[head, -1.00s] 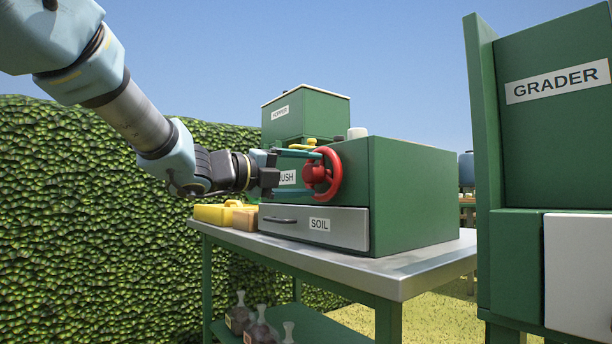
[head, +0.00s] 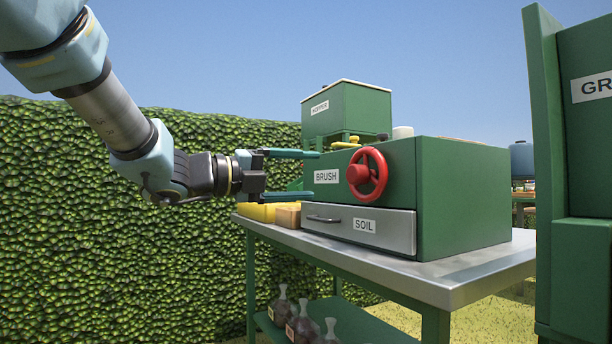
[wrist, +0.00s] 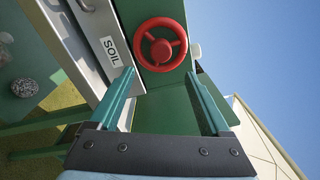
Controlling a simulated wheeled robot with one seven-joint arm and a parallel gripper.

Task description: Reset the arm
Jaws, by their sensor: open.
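My gripper (head: 300,174) is at the end of my arm, left of the green machine (head: 462,195) in the head view. Its two teal fingers are spread apart with nothing between them. In the wrist view, my gripper (wrist: 165,95) points toward the machine's front, with the red wheel (wrist: 160,45) beyond the fingertips. The red wheel (head: 367,174) is on the machine's front beside the BRUSH label (head: 327,176), and the fingers appear clear of it.
A grey SOIL drawer (head: 358,230) is shut below the wheel. The machine stands on a metal-topped table (head: 470,278). A yellow container (head: 258,212) sits at its left end. Dark bottles (head: 300,325) stand on the lower shelf. A hedge (head: 120,260) is behind; a green cabinet (head: 585,130) stands right.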

